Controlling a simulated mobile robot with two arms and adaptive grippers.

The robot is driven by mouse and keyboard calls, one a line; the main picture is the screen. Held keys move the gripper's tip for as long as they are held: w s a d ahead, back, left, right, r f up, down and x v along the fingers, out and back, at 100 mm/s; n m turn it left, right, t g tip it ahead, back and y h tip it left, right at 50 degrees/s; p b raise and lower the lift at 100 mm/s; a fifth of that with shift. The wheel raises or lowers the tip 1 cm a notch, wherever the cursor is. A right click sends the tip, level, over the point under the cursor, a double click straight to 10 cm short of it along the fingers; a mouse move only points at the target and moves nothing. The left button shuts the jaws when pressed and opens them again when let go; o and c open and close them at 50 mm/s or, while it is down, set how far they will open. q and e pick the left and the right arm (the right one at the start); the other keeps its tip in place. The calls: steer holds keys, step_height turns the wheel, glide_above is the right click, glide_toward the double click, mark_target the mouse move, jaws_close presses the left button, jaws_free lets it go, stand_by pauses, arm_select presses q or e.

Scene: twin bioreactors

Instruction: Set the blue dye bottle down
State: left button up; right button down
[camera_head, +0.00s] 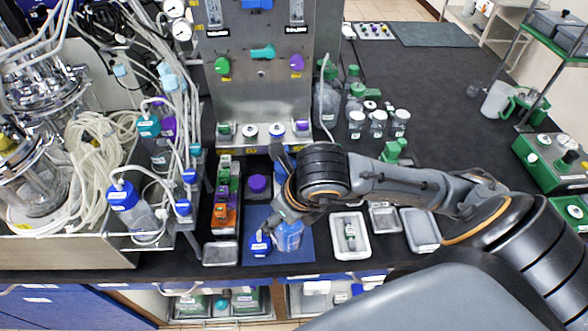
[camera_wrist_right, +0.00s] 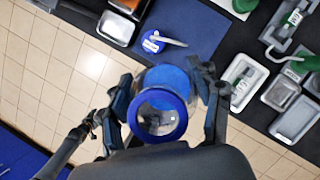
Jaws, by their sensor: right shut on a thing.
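The blue dye bottle (camera_head: 290,237) shows in the head view over the front part of the blue mat (camera_head: 303,258), partly hidden by my right gripper (camera_head: 276,215). In the right wrist view my right gripper (camera_wrist_right: 165,100) is shut around the bottle, one finger on each side. The bottle's blue ring-shaped top (camera_wrist_right: 158,114) faces the camera. Whether its base touches the mat cannot be seen. A blue cap-like thing with a white label (camera_head: 260,245) is on the mat to its left; it also shows in the wrist view (camera_wrist_right: 152,42). My left gripper is not in view.
A rack of coloured blocks (camera_head: 221,214) and a metal tray (camera_head: 220,253) are to the left. White trays (camera_head: 350,236) lie to the right. The bench's front edge is close to the bottle.

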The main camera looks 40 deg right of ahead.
steer(key=w+d+f+b, duration=0.1)
steer(key=b, duration=0.2)
steer(key=shift+w+f, duration=0.35)
steer(key=w+d+f+b, duration=0.2)
steer(key=w+f, duration=0.1)
steer(key=w+d+f+b, duration=0.2)
steer(key=d+f, duration=0.1)
steer(key=f, duration=0.1)
steer(key=w+d+f+b, duration=0.2)
steer(key=w+d+f, duration=0.1)
steer(key=shift+w+f, duration=0.3)
steer(key=shift+f, duration=0.35)
steer(key=shift+r, duration=0.1)
